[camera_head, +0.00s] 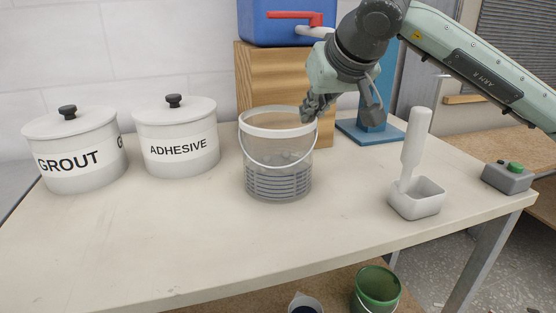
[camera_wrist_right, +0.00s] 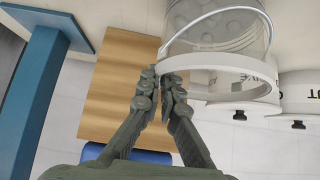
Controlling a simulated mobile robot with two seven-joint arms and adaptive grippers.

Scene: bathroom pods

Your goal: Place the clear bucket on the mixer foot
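The mixer foot (camera_head: 368,134) is a flat blue plate behind and right of the bucket, bare where visible, with a blue post. It also shows in the wrist view (camera_wrist_right: 72,25). My left gripper is out of view.
White GROUT (camera_head: 75,155) and ADHESIVE (camera_head: 175,145) canisters stand left of the bucket. A wooden box (camera_head: 262,75) with a blue case (camera_head: 285,22) on top is behind it. A white tray with an upright tool (camera_head: 418,198) and a green-button box (camera_head: 508,177) stand at right. The table's front is clear.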

